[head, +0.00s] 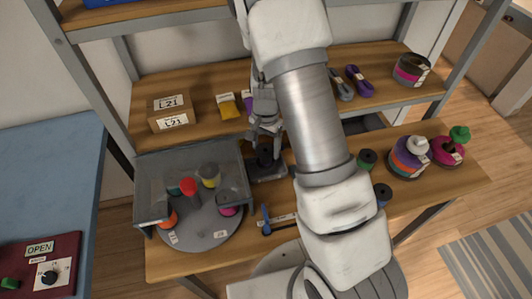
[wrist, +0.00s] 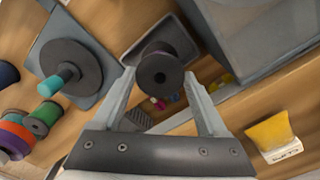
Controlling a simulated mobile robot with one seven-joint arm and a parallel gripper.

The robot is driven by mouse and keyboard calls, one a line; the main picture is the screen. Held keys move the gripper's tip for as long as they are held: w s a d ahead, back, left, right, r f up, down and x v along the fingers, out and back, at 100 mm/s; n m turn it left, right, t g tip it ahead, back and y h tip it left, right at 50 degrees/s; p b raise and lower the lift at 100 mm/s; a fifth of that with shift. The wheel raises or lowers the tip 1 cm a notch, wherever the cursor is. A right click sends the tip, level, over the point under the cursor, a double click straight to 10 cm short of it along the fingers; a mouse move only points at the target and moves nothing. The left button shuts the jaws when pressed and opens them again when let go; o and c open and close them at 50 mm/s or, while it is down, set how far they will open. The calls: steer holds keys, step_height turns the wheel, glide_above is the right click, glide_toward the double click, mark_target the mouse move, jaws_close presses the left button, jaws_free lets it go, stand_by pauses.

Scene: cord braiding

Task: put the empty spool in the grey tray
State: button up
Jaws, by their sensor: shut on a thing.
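My gripper (head: 265,138) points down over the middle of the lower shelf and is shut on a bare black spool (head: 265,155). The small dark grey tray (head: 256,173) lies on the wooden shelf just below the spool. In the wrist view the tray (wrist: 152,35) shows behind the spool, which hides part of it. I cannot tell whether the spool touches the tray.
A clear-walled bin with a round turntable (head: 200,226) of coloured spools stands to the left. A blue-handled tool (head: 266,222) lies in front. Wound spools (head: 410,155) stand to the right. A box (head: 170,112) and a yellow bundle (head: 227,106) are on the shelf behind.

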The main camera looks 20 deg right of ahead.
mark_target(266, 150)
steer(key=shift+f, duration=1.85)
steer(key=shift+f, duration=0.1)
steer(key=shift+f, duration=0.15)
steer(key=o, duration=1.2)
steer(key=shift+o, duration=0.2)
steer(key=shift+r, duration=0.2)
